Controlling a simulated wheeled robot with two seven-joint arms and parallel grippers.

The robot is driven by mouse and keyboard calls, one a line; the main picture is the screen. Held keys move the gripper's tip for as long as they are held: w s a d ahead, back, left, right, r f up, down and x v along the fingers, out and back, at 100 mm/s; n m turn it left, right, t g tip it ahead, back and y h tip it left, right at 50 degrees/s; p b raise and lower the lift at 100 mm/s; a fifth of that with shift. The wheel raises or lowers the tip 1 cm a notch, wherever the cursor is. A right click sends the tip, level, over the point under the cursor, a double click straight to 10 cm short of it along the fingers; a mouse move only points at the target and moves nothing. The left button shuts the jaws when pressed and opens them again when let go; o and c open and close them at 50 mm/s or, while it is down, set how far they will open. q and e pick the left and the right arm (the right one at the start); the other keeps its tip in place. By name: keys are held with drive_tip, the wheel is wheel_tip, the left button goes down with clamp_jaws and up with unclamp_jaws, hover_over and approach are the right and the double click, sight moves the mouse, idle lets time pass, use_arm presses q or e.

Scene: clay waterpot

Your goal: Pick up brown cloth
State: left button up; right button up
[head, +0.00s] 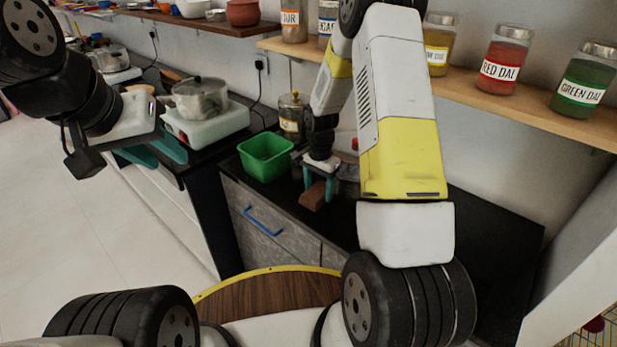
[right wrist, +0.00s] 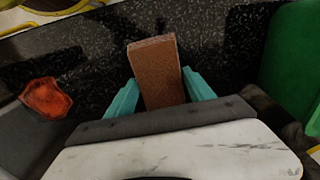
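The brown cloth (head: 313,196) looks like a small folded block low over the black counter in the head view. In the right wrist view the cloth (right wrist: 158,72) lies between the two teal fingers. My right gripper (head: 319,187) points down around it. Its fingertips (right wrist: 160,77) are very close to the cloth's two sides; I cannot tell whether they press on it or whether the cloth still rests on the counter. My left gripper (head: 160,152) is over at the left near the stove, with teal fingers partly hidden by its own body.
A green bin (head: 265,157) stands just left of the right gripper. A glass jar (head: 291,115) is behind it. A steel pot (head: 200,98) sits on the white stove (head: 207,124). A shelf (head: 455,92) with labelled jars runs above. The counter's right part (head: 490,220) is clear.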

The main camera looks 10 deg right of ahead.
sight(319, 190)
drive_tip(key=c, duration=0.8)
drive_tip(key=shift+r, duration=0.8)
wheel_tip(319, 190, up, 2)
drive_tip(key=shift+r, duration=0.2)
drive_tip(key=s, duration=0.5)
drive_tip(key=s+d, duration=0.1)
drive_tip(key=s, duration=0.4)
drive_tip(key=s+d+r, duration=0.1)
drive_tip(key=s, duration=0.5)
